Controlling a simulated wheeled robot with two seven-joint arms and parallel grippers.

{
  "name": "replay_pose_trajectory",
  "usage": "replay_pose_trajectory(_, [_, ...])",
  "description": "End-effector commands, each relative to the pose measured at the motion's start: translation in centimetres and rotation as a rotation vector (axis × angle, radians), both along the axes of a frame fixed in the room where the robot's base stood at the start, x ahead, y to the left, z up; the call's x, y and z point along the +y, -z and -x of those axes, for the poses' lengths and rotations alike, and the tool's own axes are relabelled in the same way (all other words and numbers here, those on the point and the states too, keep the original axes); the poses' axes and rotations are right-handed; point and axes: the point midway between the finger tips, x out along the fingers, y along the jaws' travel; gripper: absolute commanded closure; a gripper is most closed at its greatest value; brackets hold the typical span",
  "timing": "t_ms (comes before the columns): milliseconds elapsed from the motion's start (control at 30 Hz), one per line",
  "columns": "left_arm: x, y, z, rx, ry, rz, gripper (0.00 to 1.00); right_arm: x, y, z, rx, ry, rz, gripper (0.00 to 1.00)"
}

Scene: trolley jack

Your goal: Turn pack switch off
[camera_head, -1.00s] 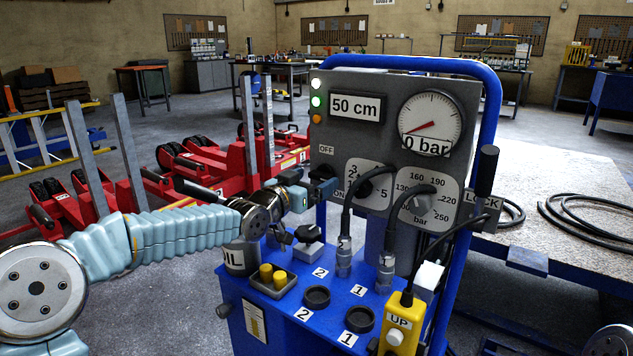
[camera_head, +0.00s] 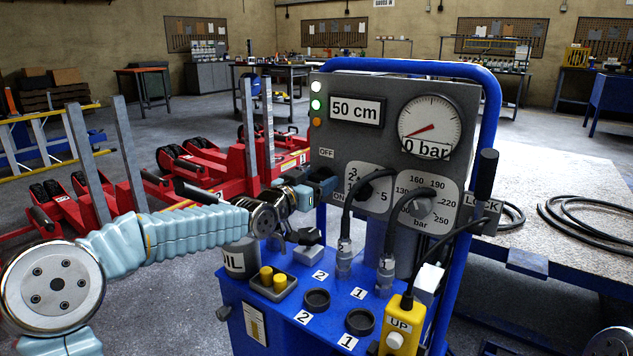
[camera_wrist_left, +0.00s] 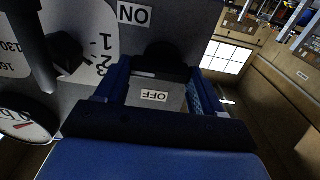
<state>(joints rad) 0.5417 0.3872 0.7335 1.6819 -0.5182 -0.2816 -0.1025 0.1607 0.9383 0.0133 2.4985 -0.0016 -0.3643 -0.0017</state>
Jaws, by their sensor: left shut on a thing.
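The grey control panel (camera_head: 335,135) stands upright on the blue power pack (camera_head: 290,330). The pack switch is a black knob on its left side, beside the OFF label (camera_head: 327,153) and the ON label (camera_head: 341,201). In the head view my left gripper (camera_head: 318,187) largely hides the knob. In the left wrist view the black knob (camera_wrist_left: 162,58) sits between my two blue fingers, which are shut on it. The OFF label (camera_wrist_left: 154,96) shows between the fingers and the ON label (camera_wrist_left: 133,14) lies beyond the knob. I cannot tell which way the knob points. My right gripper is not in view.
A pressure gauge (camera_head: 431,128) reads near 0 bar. A selector (camera_head: 365,190) and a pressure knob (camera_head: 420,206) sit right of the switch, with black cables hanging in front. A yellow UP control (camera_head: 400,330) hangs at the front. Red jacks (camera_head: 200,165) stand behind my left arm.

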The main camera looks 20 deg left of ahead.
Motion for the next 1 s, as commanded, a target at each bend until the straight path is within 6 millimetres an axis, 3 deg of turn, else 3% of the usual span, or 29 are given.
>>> replay_pose_trajectory(367, [0.1, 0.1, 0.0, 0.051, 0.000, 0.140, 0.62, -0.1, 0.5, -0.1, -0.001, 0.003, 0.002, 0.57])
replay_pose_trajectory(1000, [0.3, 0.5, -0.1, 0.253, 0.000, 0.699, 0.62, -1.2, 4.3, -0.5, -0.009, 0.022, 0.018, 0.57])
